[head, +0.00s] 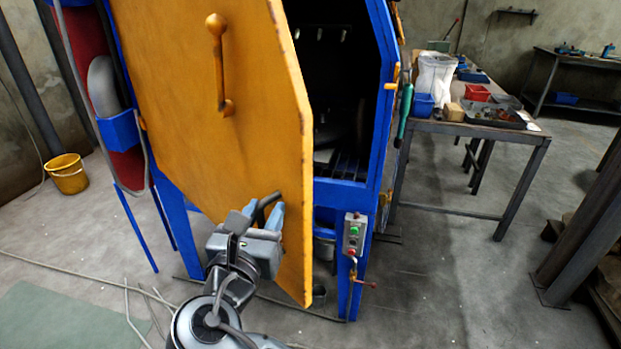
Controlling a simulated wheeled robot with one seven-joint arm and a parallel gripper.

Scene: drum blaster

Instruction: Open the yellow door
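The yellow door (190,90) of the blue-framed machine stands partly open in the head view. It is swung outward to the left, and the dark interior (335,80) shows to its right. A yellow handle (219,65) with a round knob is on the upper part of the door's face. My gripper (264,211) is in front of the door's lower part, near its right edge and well below that handle. Its two bluish fingertips look spread apart, with a dark curved piece between them. I cannot tell whether the fingers touch the door.
A control box (354,234) with buttons is on the blue frame at right. A workbench (480,130) with bins and tools stands further right. A yellow bucket (67,174) is on the floor at left, and thin cables (75,264) lie across the floor at lower left.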

